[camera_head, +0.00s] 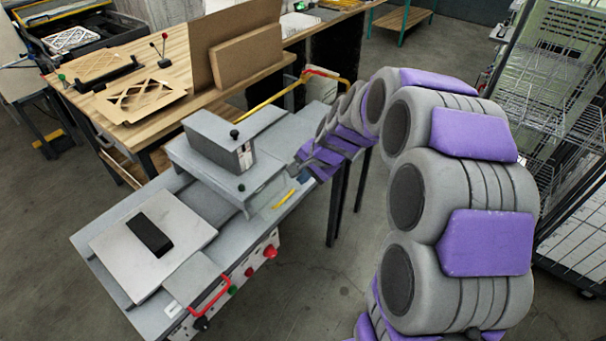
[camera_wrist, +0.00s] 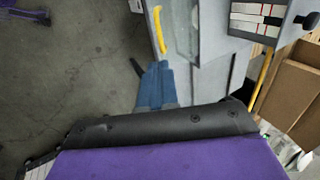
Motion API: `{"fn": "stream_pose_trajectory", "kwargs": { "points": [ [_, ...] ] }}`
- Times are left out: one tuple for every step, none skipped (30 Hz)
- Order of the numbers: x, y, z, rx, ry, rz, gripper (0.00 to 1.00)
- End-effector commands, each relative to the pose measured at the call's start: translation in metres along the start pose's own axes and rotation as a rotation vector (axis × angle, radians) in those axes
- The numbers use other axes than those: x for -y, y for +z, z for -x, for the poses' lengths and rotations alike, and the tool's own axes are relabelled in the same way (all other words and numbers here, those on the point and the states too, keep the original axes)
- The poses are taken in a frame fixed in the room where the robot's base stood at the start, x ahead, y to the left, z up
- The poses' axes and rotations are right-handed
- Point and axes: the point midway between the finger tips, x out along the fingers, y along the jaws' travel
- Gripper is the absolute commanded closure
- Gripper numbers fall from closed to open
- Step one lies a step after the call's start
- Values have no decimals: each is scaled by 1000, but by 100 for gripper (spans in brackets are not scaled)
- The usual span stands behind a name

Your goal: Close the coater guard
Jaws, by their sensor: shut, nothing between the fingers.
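The coater (camera_head: 140,215) is a grey bench machine with a flat plate, a raised grey housing (camera_head: 228,168) and red and green controls on its front. A yellow handle (camera_head: 286,198) lies at the housing's right side; it also shows in the wrist view (camera_wrist: 160,30), beside a pale panel (camera_wrist: 187,32). I cannot tell for sure which panel is the guard or how far open it stands. My gripper (camera_head: 301,168) is just right of the housing, above the coater's right end. In the wrist view its blue fingers (camera_wrist: 155,84) are together, empty and apart from the yellow handle.
A red handle (camera_head: 210,299) sits at the coater's front. A yellow bar (camera_head: 265,101) runs behind the housing. A wooden workbench (camera_head: 170,72) with cardboard pieces stands behind. A wire rack (camera_head: 560,95) stands at the right. The floor in front is clear.

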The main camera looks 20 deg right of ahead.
Motion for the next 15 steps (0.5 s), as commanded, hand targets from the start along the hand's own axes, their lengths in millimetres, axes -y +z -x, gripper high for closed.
{"fn": "stream_pose_trajectory", "kwargs": {
  "points": [
    [-1,1,-12,5,3,1,100],
    [-1,1,-19,6,3,1,100],
    [-2,0,-27,8,5,0,100],
    [-3,0,-33,9,5,0,100],
    [-3,0,-40,9,5,0,100],
    [-3,0,-47,8,5,0,100],
    [-3,0,-53,7,4,1,100],
    [-3,0,-59,6,3,1,100],
    [-3,0,-66,6,3,1,100],
    [-3,0,-71,7,4,1,100],
    [-3,0,-77,8,4,1,100],
    [-3,1,-84,8,4,1,100],
    [-3,1,-89,9,5,1,100],
    [-3,1,-93,8,4,1,100],
    [-3,0,-98,7,4,1,100]
  ]
}}
